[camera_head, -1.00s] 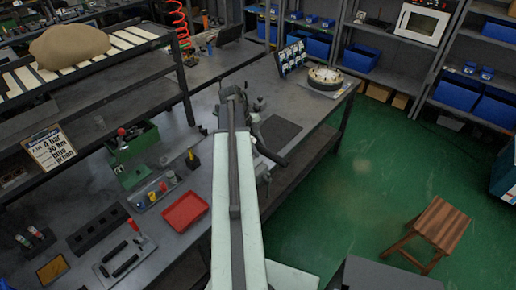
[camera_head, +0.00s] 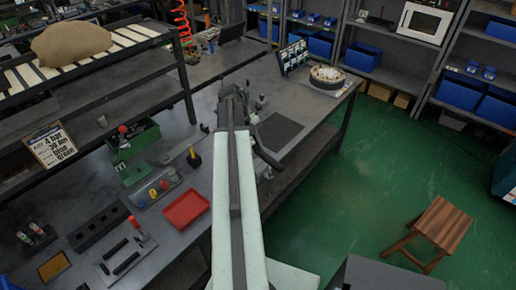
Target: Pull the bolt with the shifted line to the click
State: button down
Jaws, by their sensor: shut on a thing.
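My arm reaches from the bottom middle over the long grey workbench (camera_head: 300,150). My gripper (camera_head: 231,94) is at its far end, among dark fittings on the bench. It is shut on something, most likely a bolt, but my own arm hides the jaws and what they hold. Small grey valve parts (camera_head: 260,102) show just right of the arm's end. They are too small and dark to tell any bolt's line or whether it is shifted.
A dark mat (camera_head: 281,131) and a round gauge-like part (camera_head: 327,76) lie to the right. A red tray (camera_head: 186,208), a green box (camera_head: 138,141) and a black block (camera_head: 97,226) stand left. A wooden stool (camera_head: 439,228) stands on the open green floor.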

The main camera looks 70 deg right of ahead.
jog(key=shift+w+a, duration=0.1)
jog(key=shift+a, duration=0.15)
jog(key=shift+w+a+m+y, duration=0.2)
jog(key=shift+w+a+m, duration=0.1)
jog(key=shift+a+m, duration=0.25)
jog(key=shift+w+a+m+y, duration=0.2)
jog(key=shift+w+a+m, duration=0.15)
jog(key=shift+m, duration=0.2)
jog(key=shift+s+d+n, duration=0.3)
jog(key=shift+d+n, duration=0.05)
jog(key=shift+n, duration=0.05)
dwell(0.8)
jog(key=shift+r, duration=0.1)
notch_tip(320, 180, up, 7)
jog(key=p, duration=0.7)
dwell(0.3)
